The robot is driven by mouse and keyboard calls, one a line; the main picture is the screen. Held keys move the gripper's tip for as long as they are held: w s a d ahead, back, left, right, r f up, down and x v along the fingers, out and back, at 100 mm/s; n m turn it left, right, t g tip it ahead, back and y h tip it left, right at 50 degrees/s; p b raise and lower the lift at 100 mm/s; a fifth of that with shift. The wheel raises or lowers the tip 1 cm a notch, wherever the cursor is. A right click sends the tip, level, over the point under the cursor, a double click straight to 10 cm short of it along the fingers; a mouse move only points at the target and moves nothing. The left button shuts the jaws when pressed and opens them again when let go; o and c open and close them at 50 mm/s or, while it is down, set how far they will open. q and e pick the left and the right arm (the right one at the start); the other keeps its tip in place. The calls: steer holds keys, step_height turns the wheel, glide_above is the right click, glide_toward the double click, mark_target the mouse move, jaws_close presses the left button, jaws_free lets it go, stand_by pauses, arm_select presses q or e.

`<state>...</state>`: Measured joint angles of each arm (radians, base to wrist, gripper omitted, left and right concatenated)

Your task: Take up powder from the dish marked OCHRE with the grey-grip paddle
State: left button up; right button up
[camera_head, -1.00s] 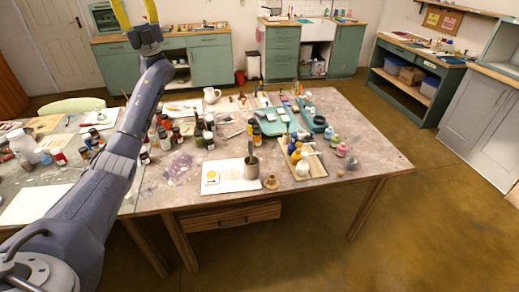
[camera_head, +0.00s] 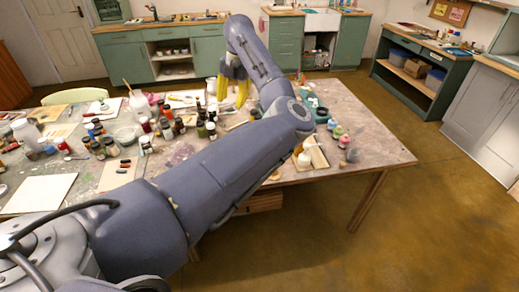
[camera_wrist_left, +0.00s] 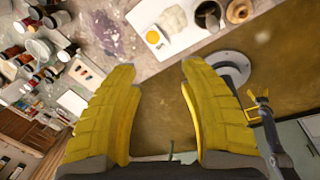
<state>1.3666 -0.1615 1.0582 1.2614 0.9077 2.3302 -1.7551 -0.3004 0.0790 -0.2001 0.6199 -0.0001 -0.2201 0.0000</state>
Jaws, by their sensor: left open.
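My left gripper (camera_head: 236,95) hangs over the back part of the table with its yellow fingers pointing down. In the left wrist view it (camera_wrist_left: 160,72) is open, with nothing between the fingers. Beyond the fingertips, that view shows a white board (camera_wrist_left: 158,18) with a round yellow patch (camera_wrist_left: 153,37), perhaps a dish of powder, and a pale patch beside it. No marking is readable. A grey cup (camera_wrist_left: 207,8) stands beside the board with something dark in it; I cannot make out a paddle. My left arm hides board and cup in the head view.
Several bottles and jars (camera_head: 165,125) crowd the table left of the gripper. A brown round object (camera_wrist_left: 238,10) sits beside the cup. Yellow and dark parts (camera_wrist_left: 262,97), probably my right gripper, show at lower right.

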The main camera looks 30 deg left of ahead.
arm_select(q)
steer(key=w+d+f+h, duration=0.2)
steer(key=w+d, duration=0.1)
steer(key=d, duration=0.4)
steer(key=shift+m+t, duration=0.4)
step_height(320, 180, down, 11)
steer(key=shift+s+r, duration=0.15)
steer(key=shift+f, duration=3)
jaws_close()
